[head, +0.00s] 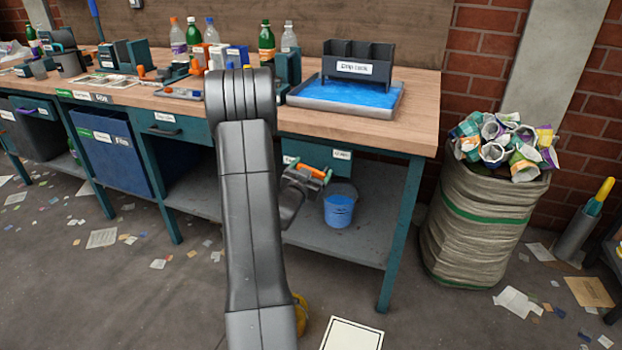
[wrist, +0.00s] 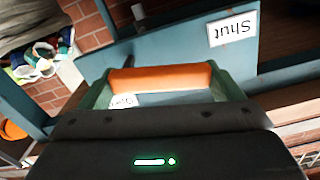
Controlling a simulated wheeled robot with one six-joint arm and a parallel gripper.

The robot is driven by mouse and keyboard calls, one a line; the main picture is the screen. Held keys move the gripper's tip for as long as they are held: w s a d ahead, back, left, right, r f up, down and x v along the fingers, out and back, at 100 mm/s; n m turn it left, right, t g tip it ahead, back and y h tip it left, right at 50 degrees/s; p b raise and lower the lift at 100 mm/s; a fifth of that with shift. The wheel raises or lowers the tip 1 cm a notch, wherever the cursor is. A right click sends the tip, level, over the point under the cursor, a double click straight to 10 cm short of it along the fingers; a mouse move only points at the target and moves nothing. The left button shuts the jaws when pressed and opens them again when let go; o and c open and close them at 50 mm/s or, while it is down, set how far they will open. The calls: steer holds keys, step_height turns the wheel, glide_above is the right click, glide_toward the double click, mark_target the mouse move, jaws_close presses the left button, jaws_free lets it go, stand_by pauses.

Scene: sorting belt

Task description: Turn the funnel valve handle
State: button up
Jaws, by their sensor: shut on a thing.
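The orange valve handle (wrist: 160,79) lies between the two green fingers of my gripper (wrist: 165,86) in the wrist view. My gripper is shut on it. In the head view the handle (head: 313,170) shows as a small orange bar at the gripper's tip, in front of the teal panel under the bench's right part. The panel (wrist: 180,50) carries an upside-down "Shut" label (wrist: 233,29) in the wrist view. A second label (wrist: 122,102), partly hidden, seems to read "Open". The handle's pivot and the funnel cannot be made out.
A blue bucket (head: 339,205) stands on the lower shelf below the handle. A water tray (head: 345,108) with a cup rack (head: 357,67) is on the bench above. A sack of cups (head: 478,225) stands to the right. My arm hides part of the bench front.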

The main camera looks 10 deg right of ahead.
steer(key=shift+s+d+r+m+b, duration=0.1)
steer(key=shift+r+m+b, duration=0.1)
steer(key=shift+m+b, duration=0.65)
steer(key=shift+s+d+r+m+b, duration=0.1)
steer(key=shift+d+r+m+b, duration=0.05)
steer(key=shift+m+b, duration=0.7)
steer(key=shift+s+d+r+m+b, duration=0.1)
steer(key=shift+r+m+b, duration=0.1)
steer(key=shift+m+b, duration=0.65)
steer(key=o, duration=1.2)
steer(key=shift+r, duration=0.1)
steer(key=p+v, duration=0.1)
steer(key=v, duration=1.2)
steer(key=shift+s+a+p, duration=0.25)
steer(key=shift+s+p, duration=0.05)
steer(key=shift+p, duration=0.1)
